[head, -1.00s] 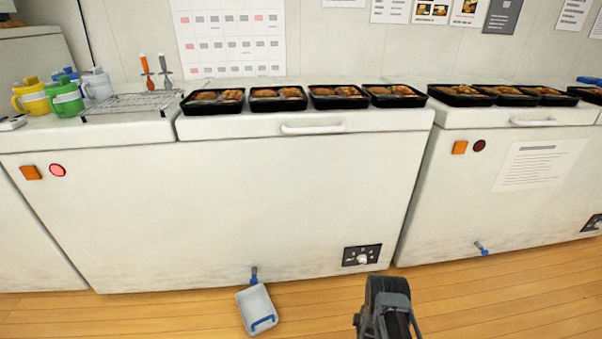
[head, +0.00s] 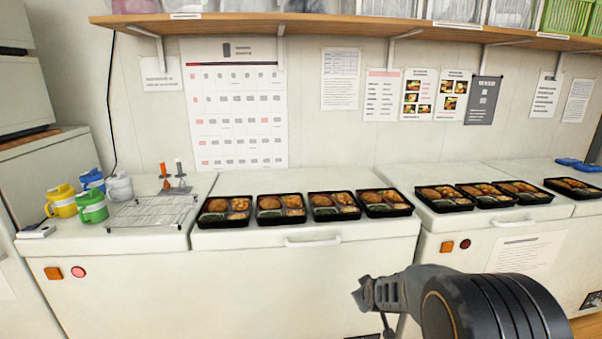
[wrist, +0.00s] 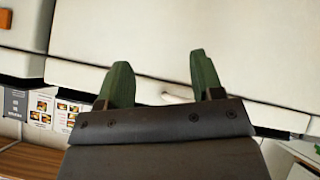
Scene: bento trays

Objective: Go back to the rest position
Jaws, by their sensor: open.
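My gripper shows in the wrist view (wrist: 160,85), with its two green fingers spread apart and nothing between them. Beyond the fingers is a white freezer front, and the picture there is upside down. In the head view my arm reaches in at the lower right, in front of the freezers; the fingertips cannot be made out there. Several black bento trays stand in a row on the freezer lids, such as the leftmost tray (head: 224,212) and a tray further right (head: 443,199). My arm is apart from them.
White chest freezers (head: 230,280) form the counter. On the left stand yellow (head: 61,203), green (head: 92,208) and blue jugs and a wire rack (head: 150,212). A wooden shelf (head: 340,31) runs above. Papers hang on the wall. The lid behind the trays is clear.

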